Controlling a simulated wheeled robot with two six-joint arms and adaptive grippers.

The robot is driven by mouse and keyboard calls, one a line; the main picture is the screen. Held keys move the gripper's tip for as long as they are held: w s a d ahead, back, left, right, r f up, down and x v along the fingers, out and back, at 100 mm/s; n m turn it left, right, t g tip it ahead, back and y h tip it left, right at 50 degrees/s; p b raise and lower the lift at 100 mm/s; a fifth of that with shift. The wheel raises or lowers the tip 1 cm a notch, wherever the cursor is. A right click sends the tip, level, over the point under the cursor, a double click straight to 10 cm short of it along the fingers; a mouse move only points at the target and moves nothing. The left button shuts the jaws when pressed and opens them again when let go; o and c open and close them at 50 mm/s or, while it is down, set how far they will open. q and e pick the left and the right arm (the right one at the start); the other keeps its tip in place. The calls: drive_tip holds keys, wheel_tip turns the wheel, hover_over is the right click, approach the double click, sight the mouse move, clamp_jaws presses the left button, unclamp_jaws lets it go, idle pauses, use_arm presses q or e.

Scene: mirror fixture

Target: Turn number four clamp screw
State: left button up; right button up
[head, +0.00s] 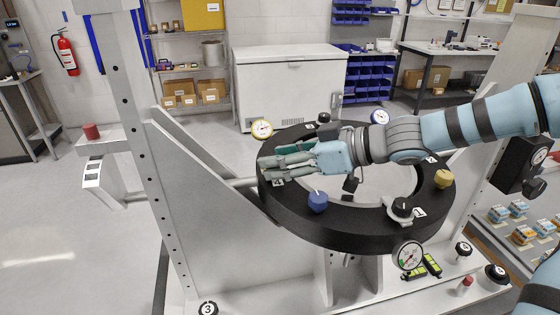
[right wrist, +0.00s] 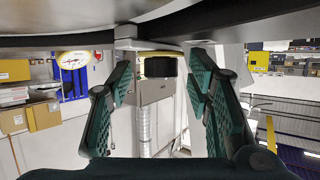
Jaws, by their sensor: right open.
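The black ring fixture (head: 345,238) fills the middle of the head view. A white tag that looks like a 4 (head: 278,183) sits on its left part. My right gripper (head: 270,166) reaches over that part from the right, its fingers lying just above the ring and hiding what is beneath. In the right wrist view its fingers (right wrist: 160,105) are open.
On the ring are a blue knob (head: 317,201), a yellow knob (head: 443,179) and black knobs at the front right (head: 402,206) and back (head: 323,118). Dial gauges stand at the back left (head: 262,129) and front (head: 408,255). A white upright (head: 150,150) rises at left.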

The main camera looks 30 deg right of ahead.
drive_tip(key=shift+s, duration=0.1)
clamp_jaws()
drive_tip(key=p, duration=0.2)
drive_tip(key=n+g+y+p, duration=0.1)
drive_tip(key=shift+d+r+n+p, duration=0.1)
drive_tip(key=shift+r+n+p, duration=0.2)
drive_tip(key=shift+p, duration=0.1)
drive_tip(key=shift+f+n+g+y+p, duration=0.1)
drive_tip(key=shift+n+g+y+p, duration=0.25)
drive_tip(key=shift+g+y, duration=0.15)
drive_tip(key=shift+w+d+f+n+g, duration=0.1)
drive_tip(key=shift+w+f+n+g, duration=0.05)
drive_tip(key=shift+w+n+g, duration=0.15)
drive_tip(key=shift+f+n+g+y, duration=0.1)
drive_tip(key=shift+n+g+y, duration=0.2)
drive_tip(key=shift+n+y, duration=0.2)
drive_tip(key=shift+w+d+f+n+g+y+b, duration=0.15)
drive_tip(key=shift+n+g+y+b, duration=0.25)
drive_tip(key=shift+n+g+b, duration=0.35)
drive_tip(key=shift+n+g+y+b, duration=0.3)
drive_tip(key=shift+n+g+b, duration=0.5)
drive_tip(key=shift+g, duration=0.55)
drive_tip(key=shift+w+n, duration=0.1)
drive_tip(key=shift+n, duration=0.3)
